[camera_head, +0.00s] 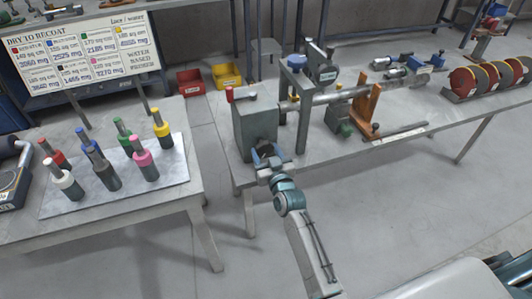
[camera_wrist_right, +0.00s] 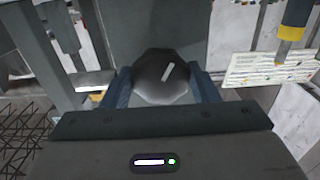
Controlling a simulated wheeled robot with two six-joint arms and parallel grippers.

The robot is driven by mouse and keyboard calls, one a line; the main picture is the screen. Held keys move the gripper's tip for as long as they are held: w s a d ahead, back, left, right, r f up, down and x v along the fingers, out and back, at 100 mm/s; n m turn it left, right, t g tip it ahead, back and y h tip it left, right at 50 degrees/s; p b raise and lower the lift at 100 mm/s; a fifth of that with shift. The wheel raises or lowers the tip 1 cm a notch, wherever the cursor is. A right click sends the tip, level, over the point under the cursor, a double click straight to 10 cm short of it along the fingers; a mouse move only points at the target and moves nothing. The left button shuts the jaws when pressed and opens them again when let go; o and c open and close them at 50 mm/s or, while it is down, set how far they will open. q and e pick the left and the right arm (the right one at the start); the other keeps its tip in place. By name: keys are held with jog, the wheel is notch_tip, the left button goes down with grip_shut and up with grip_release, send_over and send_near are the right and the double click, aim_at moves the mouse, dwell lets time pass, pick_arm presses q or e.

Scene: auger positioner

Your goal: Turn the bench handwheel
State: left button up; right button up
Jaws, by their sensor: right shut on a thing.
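The bench handwheel is a dark, many-sided knob (camera_wrist_right: 160,75) with a pale mark slanting up to the right on its face. It sits on the front of a grey box housing (camera_head: 255,120) at the left end of the long bench. My right gripper (camera_head: 268,158) reaches it from the front. In the right wrist view its blue fingers (camera_wrist_right: 165,88) lie on both sides of the knob, shut on it. In the head view the gripper hides most of the knob. My left gripper is not in view.
A red-handled lever (camera_head: 230,94) and a grey upright frame (camera_head: 302,110) stand close by the housing. A shaft (camera_head: 340,95) runs right to an orange bracket (camera_head: 367,105). Several coloured bottles stand on a tray (camera_head: 70,203) on the left table. A floor gap separates the tables.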

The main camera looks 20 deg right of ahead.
jog(key=shift+m, duration=0.6)
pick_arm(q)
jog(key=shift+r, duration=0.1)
pick_arm(e)
jog(key=o, duration=1)
jog(key=shift+c, duration=0.2)
jog(key=shift+s+f, duration=0.15)
jog(key=shift+s, duration=0.2)
pick_arm(q)
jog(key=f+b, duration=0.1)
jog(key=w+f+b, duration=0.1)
jog(key=b, duration=0.1)
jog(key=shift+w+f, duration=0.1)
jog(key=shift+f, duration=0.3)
pick_arm(e)
jog(key=s, duration=1)
jog(key=shift+d, duration=0.15)
